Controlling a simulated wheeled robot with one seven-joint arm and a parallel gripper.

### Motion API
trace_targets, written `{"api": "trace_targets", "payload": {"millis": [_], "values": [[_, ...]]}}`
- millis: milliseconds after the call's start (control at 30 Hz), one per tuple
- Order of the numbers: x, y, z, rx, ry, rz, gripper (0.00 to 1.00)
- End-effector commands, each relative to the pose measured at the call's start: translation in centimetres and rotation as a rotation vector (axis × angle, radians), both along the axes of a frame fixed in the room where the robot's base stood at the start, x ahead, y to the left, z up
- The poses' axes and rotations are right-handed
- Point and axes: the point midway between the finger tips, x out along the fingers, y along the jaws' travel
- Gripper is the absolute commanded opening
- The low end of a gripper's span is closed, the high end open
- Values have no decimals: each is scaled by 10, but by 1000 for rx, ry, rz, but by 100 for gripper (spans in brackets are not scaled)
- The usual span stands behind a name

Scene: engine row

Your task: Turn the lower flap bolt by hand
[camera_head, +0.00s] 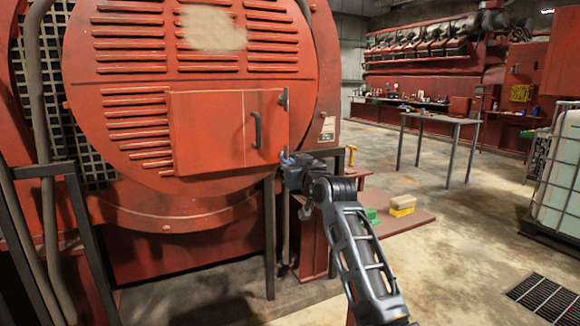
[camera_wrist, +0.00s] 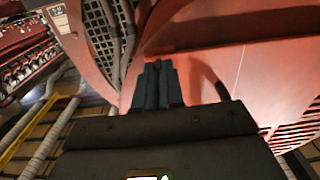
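The red flap (camera_head: 222,130), a rectangular door with a dark handle (camera_head: 256,130), lies closed against the round red engine cover. A grey upper bolt (camera_head: 285,100) shows at the flap's right edge. My gripper (camera_head: 286,160) is at the flap's lower right corner, where its tips cover the spot of the lower bolt, so the bolt is hidden. In the wrist view my bluish fingers (camera_wrist: 157,86) stand close together and point at the red surface (camera_wrist: 215,65). I cannot tell whether they grip the bolt or only sit around it. A dark bar (camera_wrist: 222,91) shows beside them.
A table (camera_head: 440,118) stands farther back. A white tank (camera_head: 560,175) is at far right. The floor between is clear.

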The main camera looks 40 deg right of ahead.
Motion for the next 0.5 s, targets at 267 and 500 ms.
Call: {"api": "trace_targets", "payload": {"millis": [267, 500], "values": [[-22, 7, 0, -1, -2, 1, 33], [-59, 17, 0, 0, -2, 0, 33]]}}
